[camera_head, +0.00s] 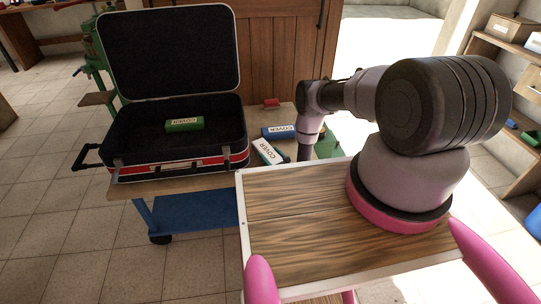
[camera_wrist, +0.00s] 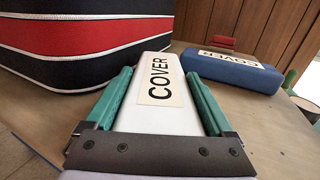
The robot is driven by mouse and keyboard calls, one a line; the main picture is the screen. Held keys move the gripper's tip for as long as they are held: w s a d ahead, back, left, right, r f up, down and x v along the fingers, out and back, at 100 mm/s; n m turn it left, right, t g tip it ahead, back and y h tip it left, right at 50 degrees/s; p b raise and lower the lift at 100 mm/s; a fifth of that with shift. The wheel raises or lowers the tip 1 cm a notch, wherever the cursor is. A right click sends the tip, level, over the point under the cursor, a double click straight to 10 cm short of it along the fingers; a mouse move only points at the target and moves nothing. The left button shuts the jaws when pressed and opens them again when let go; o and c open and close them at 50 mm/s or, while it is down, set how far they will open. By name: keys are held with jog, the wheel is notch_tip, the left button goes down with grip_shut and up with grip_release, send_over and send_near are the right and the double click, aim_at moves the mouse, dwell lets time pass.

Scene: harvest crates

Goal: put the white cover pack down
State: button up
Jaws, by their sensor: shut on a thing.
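The white cover pack (camera_wrist: 150,112) has a "COVER" label and lies lengthwise between the green fingers of my gripper (camera_wrist: 158,80), which is shut on it. In the head view the white pack (camera_head: 266,151) shows low over the table, right of the suitcase and just in front of the blue pack. My arm hides part of the gripper there. I cannot tell whether the pack's underside touches the table (camera_wrist: 265,125).
An open black suitcase (camera_head: 208,163) with a red band stands close on the left, with a green cover pack (camera_head: 184,125) inside. A blue cover pack (camera_wrist: 232,72) lies just beyond on the right. A small red object (camera_head: 271,103) sits farther back. Bare tabletop shows at right.

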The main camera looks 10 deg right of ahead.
jog(key=shift+f, duration=0.1)
jog(key=o, duration=1.4)
